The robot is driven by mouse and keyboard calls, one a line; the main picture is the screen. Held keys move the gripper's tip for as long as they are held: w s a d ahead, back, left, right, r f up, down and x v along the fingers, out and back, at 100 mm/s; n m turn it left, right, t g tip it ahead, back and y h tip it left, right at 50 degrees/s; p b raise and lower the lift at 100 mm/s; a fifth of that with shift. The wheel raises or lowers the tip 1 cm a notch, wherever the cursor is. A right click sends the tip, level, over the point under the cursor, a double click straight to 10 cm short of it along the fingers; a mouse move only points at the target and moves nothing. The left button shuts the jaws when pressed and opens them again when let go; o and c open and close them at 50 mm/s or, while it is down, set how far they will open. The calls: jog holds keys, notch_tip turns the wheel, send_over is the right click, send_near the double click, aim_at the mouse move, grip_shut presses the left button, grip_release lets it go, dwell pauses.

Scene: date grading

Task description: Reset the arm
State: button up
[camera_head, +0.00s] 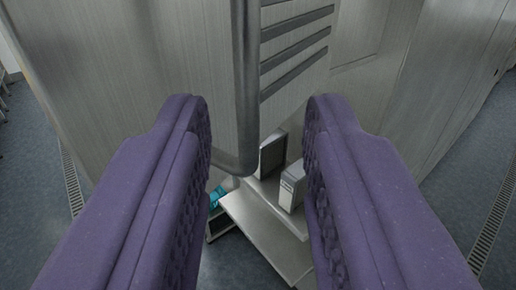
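My gripper (258,125) shows as two purple padded fingers with textured inner faces, one on each side of the view. The fingers stand wide apart. Nothing is held between them. Through the gap I see a metal pipe and grey metal equipment beyond the fingertips. The rest of my arm is not in view.
Lower down are a metal shelf (262,235), grey boxes (292,185) and a teal item (216,197). Blue-grey floor (30,150) lies open at left.

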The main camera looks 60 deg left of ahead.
dwell(0.3)
jog(key=w+a+r+m+t+h, duration=0.25)
jog(key=r+t+h, duration=0.4)
jog(key=r, duration=0.85)
jog(key=w+a+r+m+t+h, duration=0.1)
jog(key=w+r+m+t+h, duration=0.45)
jog(key=r, duration=0.85)
jog(key=s+a+r+m+g+h, duration=0.25)
jog(key=s+a, duration=0.25)
jog(key=s, duration=0.5)
jog(key=s+a+r+m+g+h, duration=0.1)
jog(key=s+a+r+g, duration=0.4)
jog(key=s, duration=0.6)
notch_tip(320, 180, down, 42)
jog(key=a+b, duration=0.1)
jog(key=b, duration=3.9)
jog(key=shift+s+a+t, duration=0.3)
jog(key=shift+s+t, duration=0.1)
jog(key=shift+t, duration=0.05)
